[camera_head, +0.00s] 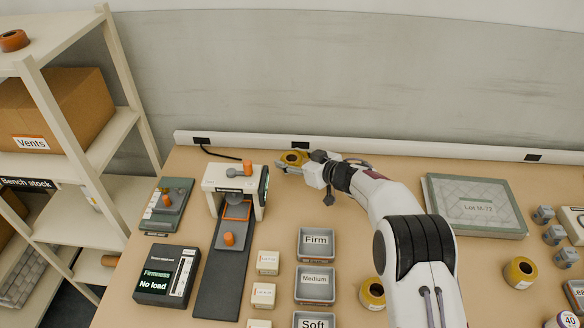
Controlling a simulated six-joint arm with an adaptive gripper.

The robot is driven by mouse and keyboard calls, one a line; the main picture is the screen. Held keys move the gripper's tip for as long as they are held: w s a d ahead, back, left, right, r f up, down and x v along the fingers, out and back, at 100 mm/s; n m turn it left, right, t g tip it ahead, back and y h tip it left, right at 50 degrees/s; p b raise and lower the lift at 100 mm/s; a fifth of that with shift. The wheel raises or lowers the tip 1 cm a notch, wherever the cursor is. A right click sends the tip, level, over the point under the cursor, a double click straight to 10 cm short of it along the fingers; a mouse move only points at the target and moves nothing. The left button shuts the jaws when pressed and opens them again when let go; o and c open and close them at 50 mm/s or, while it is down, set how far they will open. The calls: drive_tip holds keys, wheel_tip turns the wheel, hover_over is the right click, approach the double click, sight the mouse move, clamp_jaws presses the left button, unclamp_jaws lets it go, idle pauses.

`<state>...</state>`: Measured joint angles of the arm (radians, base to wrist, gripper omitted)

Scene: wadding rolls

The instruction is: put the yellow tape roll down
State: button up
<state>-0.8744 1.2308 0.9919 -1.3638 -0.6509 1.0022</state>
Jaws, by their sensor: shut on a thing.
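A yellow tape roll (292,157) is at the back of the bench, near the white rail along the wall. My gripper (287,166) is at the roll and shut on it. Part of the roll is hidden by the gripper fingers. I cannot tell whether the roll touches the bench top or hangs just above it. My arm reaches in from the front right.
A white press stand (219,178) is just left of my gripper. Grey trays marked Firm (316,231), Medium and Soft are in front. Other yellow rolls (521,272) stand at right. A grey-green slab (474,220) lies back right.

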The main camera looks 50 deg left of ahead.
sight(292, 178)
drive_tip(key=shift+f, duration=1.75)
drive_tip(key=shift+d+f, duration=0.1)
drive_tip(key=shift+f, duration=0.6)
drive_tip(key=o, duration=1)
drive_tip(key=shift+s+f, duration=0.1)
drive_tip(key=shift+f, duration=0.1)
drive_tip(key=shift+o, duration=0.2)
drive_tip(key=shift+r, duration=0.15)
drive_tip(key=shift+d+r, duration=0.1)
drive_tip(key=shift+r, duration=0.4)
drive_tip(key=shift+d+r, duration=0.35)
drive_tip(key=shift+v, duration=5.5)
